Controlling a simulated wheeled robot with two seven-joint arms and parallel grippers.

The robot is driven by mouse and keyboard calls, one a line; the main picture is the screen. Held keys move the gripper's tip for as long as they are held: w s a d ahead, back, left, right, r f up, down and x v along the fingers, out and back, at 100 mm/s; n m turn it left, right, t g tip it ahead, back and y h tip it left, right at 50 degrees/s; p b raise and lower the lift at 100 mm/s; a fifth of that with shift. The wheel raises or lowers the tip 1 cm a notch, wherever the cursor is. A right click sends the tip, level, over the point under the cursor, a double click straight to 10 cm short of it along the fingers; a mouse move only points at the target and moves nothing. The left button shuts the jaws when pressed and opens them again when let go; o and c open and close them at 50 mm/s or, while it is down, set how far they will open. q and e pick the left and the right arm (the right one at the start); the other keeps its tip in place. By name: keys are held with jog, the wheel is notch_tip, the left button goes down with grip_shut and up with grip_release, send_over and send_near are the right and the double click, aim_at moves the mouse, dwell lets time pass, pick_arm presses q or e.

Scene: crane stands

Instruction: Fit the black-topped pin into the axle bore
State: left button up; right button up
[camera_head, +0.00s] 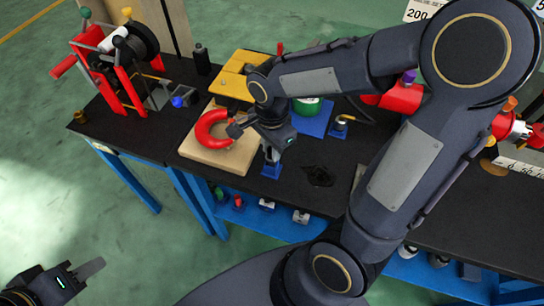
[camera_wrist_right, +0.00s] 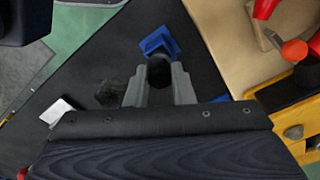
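The black-topped pin (camera_wrist_right: 159,72) shows in the right wrist view as a dark round top between my right gripper's fingers. My right gripper (camera_wrist_right: 160,82) looks shut on it, with a finger close against each side. Behind the pin is a small blue stand (camera_wrist_right: 158,40); in the head view this stand (camera_head: 270,169) is on the black table directly below my right gripper (camera_head: 268,150). I cannot tell whether the pin is clear of the stand. My left gripper (camera_head: 82,276) is away from the table at lower left, its opening unclear. I cannot make out the axle bore.
A red winch-like frame (camera_head: 122,88) stands at the left. Blue stands and a green-and-white round part (camera_head: 308,105) are behind my right arm.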

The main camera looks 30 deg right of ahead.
grip_shut()
jog(key=shift+r+p, duration=2.8)
jog(key=shift+r, duration=0.6)
